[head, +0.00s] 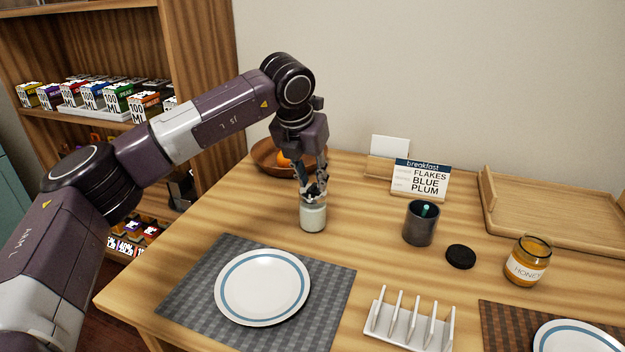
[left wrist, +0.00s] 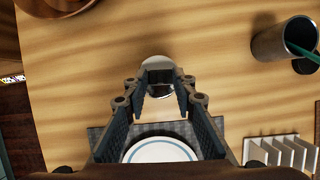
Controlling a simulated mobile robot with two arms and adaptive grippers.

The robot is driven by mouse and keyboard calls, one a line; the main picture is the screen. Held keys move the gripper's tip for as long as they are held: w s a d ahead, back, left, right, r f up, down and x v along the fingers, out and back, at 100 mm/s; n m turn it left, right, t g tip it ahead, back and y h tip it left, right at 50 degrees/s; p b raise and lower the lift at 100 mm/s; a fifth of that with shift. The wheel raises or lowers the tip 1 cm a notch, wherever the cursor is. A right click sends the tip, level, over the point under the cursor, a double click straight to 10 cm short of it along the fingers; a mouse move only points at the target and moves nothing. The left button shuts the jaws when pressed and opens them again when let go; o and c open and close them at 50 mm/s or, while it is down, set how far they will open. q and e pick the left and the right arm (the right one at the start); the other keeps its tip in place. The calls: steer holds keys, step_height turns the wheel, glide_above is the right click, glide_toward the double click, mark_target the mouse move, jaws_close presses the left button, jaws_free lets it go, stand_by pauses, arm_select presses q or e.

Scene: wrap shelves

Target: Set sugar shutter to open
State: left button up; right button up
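A small glass jar with pale contents (head: 313,217), which looks like the sugar container, stands upright on the wooden table behind the left plate. Its rounded, shiny metallic top shows in the left wrist view (left wrist: 157,68). The top is too small and partly covered in the head view, so I cannot tell how its shutter is set. My left gripper (head: 312,190) points down right at the jar's top. In the left wrist view its fingers (left wrist: 159,92) are apart, with the jar's top between and just beyond the tips. I cannot tell whether they touch it. My right gripper is out of view.
A white plate (head: 262,286) lies on a grey placemat (head: 335,290) in front. A fruit bowl (head: 268,160) stands close behind my gripper. A breakfast sign (head: 420,180), dark cup (head: 420,222), black lid (head: 460,256), honey jar (head: 527,262) and white rack (head: 385,322) are to the right.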

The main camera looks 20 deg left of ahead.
arm_select(q)
steer(key=shift+w+f, duration=0.1)
steer(key=shift+f, duration=0.05)
steer(key=shift+c, duration=0.4)
jaws_close()
steer(key=shift+w+a, duration=0.15)
steer(key=shift+a, duration=1)
steer(key=shift+o, duration=0.4)
jaws_free()
steer(key=shift+d, duration=0.1)
steer(key=v, duration=1.2)
